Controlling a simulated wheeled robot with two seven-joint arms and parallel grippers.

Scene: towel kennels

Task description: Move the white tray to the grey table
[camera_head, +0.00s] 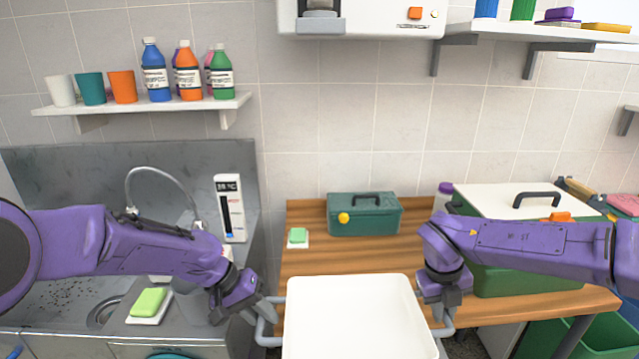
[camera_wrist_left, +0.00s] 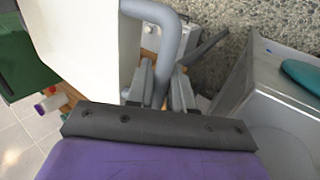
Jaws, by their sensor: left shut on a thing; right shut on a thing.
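The white tray (camera_head: 350,318) is held level in front of me, in the bottom middle of the head view, between my two grippers. My left gripper (camera_head: 262,306) is shut on the grey handle at the tray's left side. My right gripper (camera_head: 440,302) is shut on the handle at its right side. In the left wrist view, the left gripper's fingers (camera_wrist_left: 162,88) close around the curved grey handle (camera_wrist_left: 165,40), with the white tray wall (camera_wrist_left: 88,45) beside it. No grey table can be made out for certain.
A wooden table (camera_head: 310,262) stands beyond the tray with a green toolbox (camera_head: 365,220) and a small green sponge (camera_head: 298,236) on it. A large green box with a white lid (camera_head: 500,200) stands at its right. A metal sink counter (camera_head: 60,250) is at left.

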